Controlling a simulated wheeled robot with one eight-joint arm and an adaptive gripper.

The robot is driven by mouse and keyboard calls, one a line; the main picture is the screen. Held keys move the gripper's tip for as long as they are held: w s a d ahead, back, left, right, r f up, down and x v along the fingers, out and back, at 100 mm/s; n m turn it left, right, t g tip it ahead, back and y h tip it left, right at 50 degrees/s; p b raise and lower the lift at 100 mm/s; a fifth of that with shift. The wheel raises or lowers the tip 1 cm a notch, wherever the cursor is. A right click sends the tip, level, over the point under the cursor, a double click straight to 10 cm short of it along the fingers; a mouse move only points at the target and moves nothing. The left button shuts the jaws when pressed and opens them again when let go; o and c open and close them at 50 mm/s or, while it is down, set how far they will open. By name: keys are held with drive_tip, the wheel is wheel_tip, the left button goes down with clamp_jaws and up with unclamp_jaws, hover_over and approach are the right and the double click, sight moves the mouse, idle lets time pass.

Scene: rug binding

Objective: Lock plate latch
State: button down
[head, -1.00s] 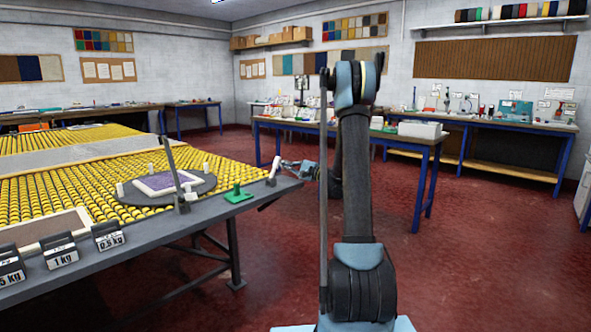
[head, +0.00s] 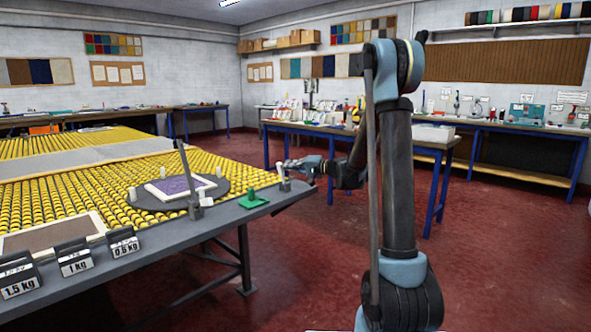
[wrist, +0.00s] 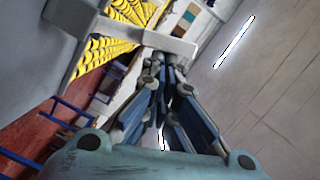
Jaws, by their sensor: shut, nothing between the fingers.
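The round grey plate (head: 150,199) lies on the yellow roller table and bears a framed purple rug piece (head: 182,187). A small pale latch handle (head: 284,181) stands near the table's right corner, apart from the plate. In the wrist view, a grey T-shaped handle (wrist: 110,29), seemingly this latch, crosses just past my fingertips. My gripper (head: 292,164) is at the handle's upper end, shut and empty; its fingers (wrist: 168,66) show in the wrist view. Whether they touch the handle I cannot tell.
A green fixture (head: 254,200) sits on the table edge left of the handle. Labelled weights (head: 75,256) line the near edge. White pegs stand around the plate. A blue-legged bench (head: 345,133) stands behind my arm. Red floor is open at the right.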

drive_tip(key=shift+s+a+n+h, duration=0.3)
drive_tip(key=shift+s+a+n, duration=0.5)
drive_tip(key=shift+s+n, duration=0.15)
drive_tip(key=shift+s+a, duration=0.1)
drive_tip(key=s+d+r, duration=0.2)
drive_tip(key=d+r, duration=0.1)
drive_tip(key=d, duration=0.8)
drive_tip(key=shift+r, duration=0.2)
drive_tip(key=shift+s+a, duration=0.1)
